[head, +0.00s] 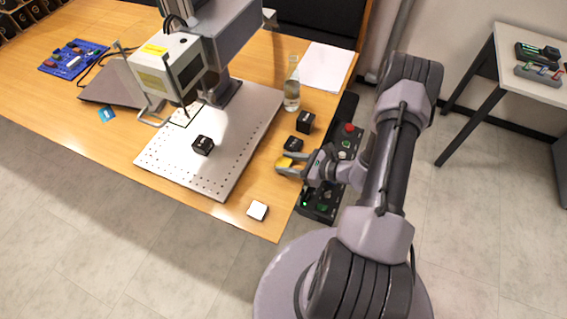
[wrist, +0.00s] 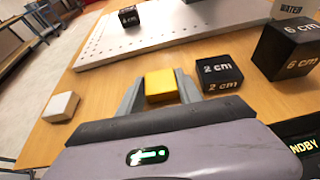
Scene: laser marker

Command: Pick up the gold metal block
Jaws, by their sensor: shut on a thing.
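The gold metal block (wrist: 161,85) sits between the two fingers of my gripper (wrist: 159,90) in the wrist view. The fingers are shut on its left and right sides. In the head view the gold block (head: 284,162) shows as a small yellow patch at my gripper (head: 283,166), over the right part of the wooden table. I cannot tell whether the block touches the table or is slightly above it.
A black 2 cm block (wrist: 220,75) stands close to the right finger, with a 6 cm block (wrist: 290,48) beyond. A white block (head: 257,210) lies near the table's front corner. The perforated plate (head: 222,172) holds another black block (head: 203,145). A control panel (head: 320,203) lies right.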

